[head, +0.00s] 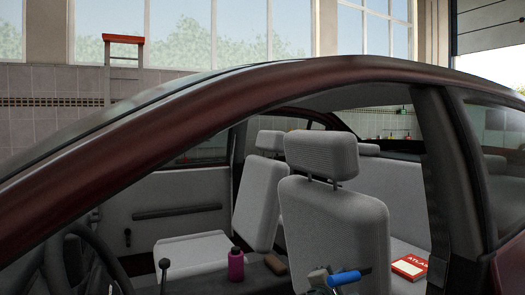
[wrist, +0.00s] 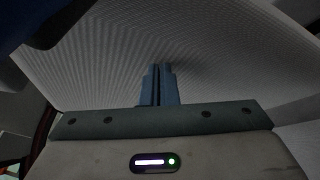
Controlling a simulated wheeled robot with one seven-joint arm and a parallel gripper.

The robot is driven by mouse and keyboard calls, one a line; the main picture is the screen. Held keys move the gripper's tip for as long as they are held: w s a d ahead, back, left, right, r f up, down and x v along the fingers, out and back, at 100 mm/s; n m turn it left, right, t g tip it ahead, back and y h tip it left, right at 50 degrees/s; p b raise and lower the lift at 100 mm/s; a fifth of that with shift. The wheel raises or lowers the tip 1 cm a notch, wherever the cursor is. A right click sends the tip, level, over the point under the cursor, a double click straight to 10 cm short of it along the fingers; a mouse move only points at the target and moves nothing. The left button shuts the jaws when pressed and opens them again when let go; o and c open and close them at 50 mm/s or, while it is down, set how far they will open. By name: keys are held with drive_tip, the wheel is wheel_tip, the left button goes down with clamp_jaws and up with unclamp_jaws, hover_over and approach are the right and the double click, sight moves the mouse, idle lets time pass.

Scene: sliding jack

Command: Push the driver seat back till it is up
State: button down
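The driver seat back (head: 335,225) is the nearest grey seat back in the head view, with its headrest (head: 321,155) on top. It looks close to upright; its lower end is out of frame. My gripper (head: 318,279) is low against or just in front of the seat back in the head view. In the wrist view my gripper (wrist: 159,82) has its two blue-grey fingers together with nothing between them. Ribbed grey fabric (wrist: 220,65) fills the view beyond the fingertips, very near; contact cannot be told.
A blue cylinder (head: 343,278) shows beside my gripper. The steering wheel (head: 95,262), a magenta bottle (head: 236,265) and the passenger seat back (head: 262,203) are to the left. A red atlas (head: 409,266) lies on the rear seat. The car's door frame (head: 150,135) arches overhead.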

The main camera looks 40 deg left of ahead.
drive_tip(key=shift+w+d+r+b, duration=0.15)
drive_tip(key=shift+w+d+r, duration=0.25)
drive_tip(key=shift+w, duration=0.4)
drive_tip(key=shift+w+d+r+b, duration=0.2)
drive_tip(key=shift+w+d, duration=0.25)
drive_tip(key=shift+w, duration=0.4)
drive_tip(key=shift+w+d+r+b, duration=0.1)
drive_tip(key=shift+w+d+r, duration=0.3)
drive_tip(key=shift+w, duration=0.4)
drive_tip(key=shift+f, duration=0.1)
drive_tip(key=w+d+b, duration=0.1)
drive_tip(key=w+d, duration=0.2)
drive_tip(key=w, duration=0.3)
drive_tip(key=shift+d+r+b, duration=0.15)
drive_tip(key=shift+r+b, duration=0.15)
drive_tip(key=shift+b, duration=0.1)
drive_tip(key=shift+w, duration=0.15)
drive_tip(key=shift+w+d+f, duration=0.1)
drive_tip(key=shift+w+d, duration=0.2)
drive_tip(key=shift+w, duration=0.25)
drive_tip(key=shift+s+a, duration=0.1)
